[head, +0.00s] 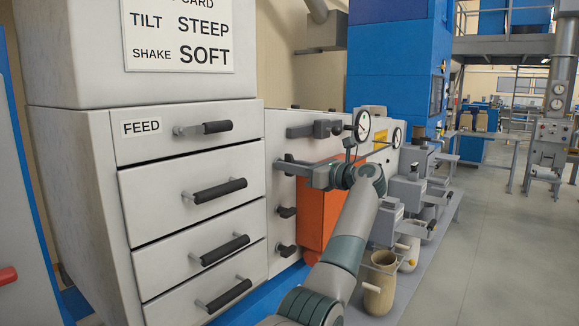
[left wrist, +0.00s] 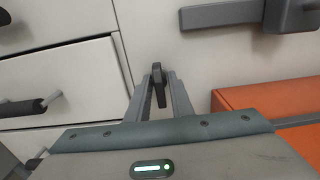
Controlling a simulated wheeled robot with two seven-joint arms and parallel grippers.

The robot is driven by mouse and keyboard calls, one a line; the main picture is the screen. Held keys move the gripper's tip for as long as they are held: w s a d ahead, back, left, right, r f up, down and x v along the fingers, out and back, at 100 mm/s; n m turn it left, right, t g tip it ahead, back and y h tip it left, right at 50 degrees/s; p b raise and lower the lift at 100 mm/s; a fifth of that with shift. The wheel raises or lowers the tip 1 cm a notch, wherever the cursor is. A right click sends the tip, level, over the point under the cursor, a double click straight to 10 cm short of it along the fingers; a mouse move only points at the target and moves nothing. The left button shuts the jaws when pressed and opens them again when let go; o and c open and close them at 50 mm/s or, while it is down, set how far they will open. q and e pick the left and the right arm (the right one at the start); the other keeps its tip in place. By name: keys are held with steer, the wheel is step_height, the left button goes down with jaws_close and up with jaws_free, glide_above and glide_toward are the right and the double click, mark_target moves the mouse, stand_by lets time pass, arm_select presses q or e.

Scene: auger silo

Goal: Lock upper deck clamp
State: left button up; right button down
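Several dark clamp handles are mounted on the pale panel right of the drawers. My left gripper (head: 306,174) reaches in from the right to one of the upper ones, a dark handle (head: 288,158) below a grey bracket latch (head: 315,129). In the left wrist view, the dark handle (left wrist: 158,85) stands nearly upright between the fingers, which look open around it. I cannot tell whether a finger touches it. Lower handles (head: 286,212) and (head: 285,249) show below. My right gripper is not in view.
A drawer cabinet (head: 190,150) marked FEED with projecting bar handles stands at left. An orange box (head: 316,215) lies just below my gripper, with dial gauges (head: 362,126) to the right. Cups (head: 381,285) stand at lower right. Open floor (head: 490,250) lies beyond.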

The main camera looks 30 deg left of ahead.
arm_select(q)
jaws_close()
